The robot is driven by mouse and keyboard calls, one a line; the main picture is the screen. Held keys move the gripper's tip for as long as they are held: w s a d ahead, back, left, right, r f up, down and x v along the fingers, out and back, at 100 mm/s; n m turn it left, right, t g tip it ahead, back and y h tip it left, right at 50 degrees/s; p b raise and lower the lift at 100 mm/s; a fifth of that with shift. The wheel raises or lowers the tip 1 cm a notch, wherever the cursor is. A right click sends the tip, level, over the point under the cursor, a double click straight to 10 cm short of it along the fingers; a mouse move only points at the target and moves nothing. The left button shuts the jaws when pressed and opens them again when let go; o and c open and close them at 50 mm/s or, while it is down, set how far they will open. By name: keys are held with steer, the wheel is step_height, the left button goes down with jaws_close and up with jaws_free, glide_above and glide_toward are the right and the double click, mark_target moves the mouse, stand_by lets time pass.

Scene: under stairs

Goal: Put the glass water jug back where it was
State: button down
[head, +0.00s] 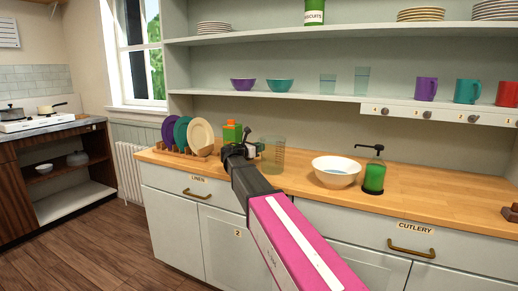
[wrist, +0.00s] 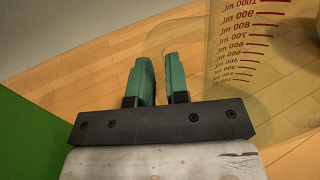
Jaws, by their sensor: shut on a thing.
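The glass water jug (head: 273,156) is clear, with measuring marks, and appears upright over the wooden counter just right of my gripper (head: 252,151). In the wrist view the jug's wall (wrist: 243,52) shows red millilitre marks. There the green fingers of my gripper (wrist: 161,82) are closed with a narrow gap, on the jug's clear handle, which is hard to make out between them. I cannot tell whether the jug's base touches the counter.
A rack with purple, teal and cream plates (head: 200,135) and a green and orange carton (head: 232,131) stand left of the jug. A white bowl (head: 336,180) and green soap pump (head: 374,178) stand right. Shelves (head: 300,97) hang above.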

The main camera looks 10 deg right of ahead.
steer(key=c, duration=1.1)
jaws_free()
steer(key=shift+f, duration=0.1)
steer(key=v, duration=1.2)
